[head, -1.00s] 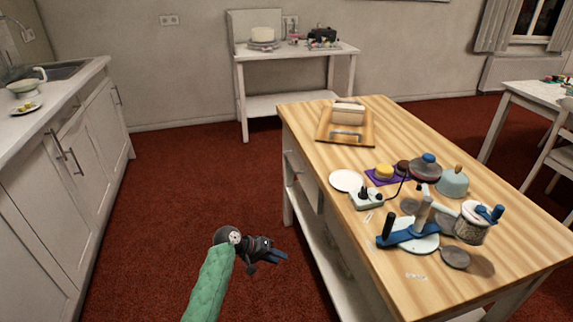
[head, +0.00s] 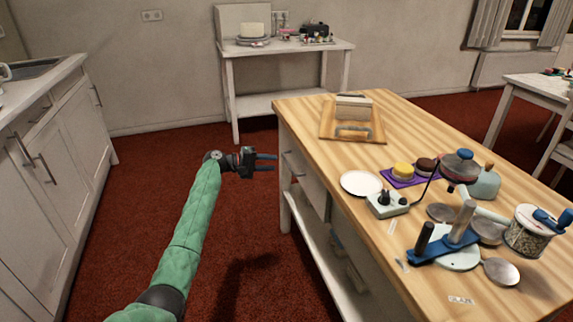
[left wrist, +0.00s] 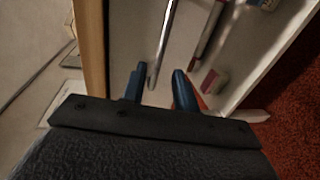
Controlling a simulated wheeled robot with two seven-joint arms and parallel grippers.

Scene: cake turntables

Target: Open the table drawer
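The wooden-topped table (head: 400,135) stands at right. A pale drawer front (head: 308,186) is set in its left side below the top, with a thin metal handle (head: 291,164). The drawer looks shut. My left gripper (head: 271,162) is open and empty, its blue fingers pointing right at the handle, a short gap away. In the left wrist view a metal bar (left wrist: 162,45), which looks like the handle, lies ahead between the open fingers (left wrist: 158,88); I cannot tell whether they touch it. My right gripper is not in view.
A low shelf (head: 322,250) with some items runs under the drawer. The tabletop holds a cutting board (head: 352,137), a plate (head: 361,183) and several tools. White cabinets (head: 60,150) stand at left. Red floor is free between cabinets and table.

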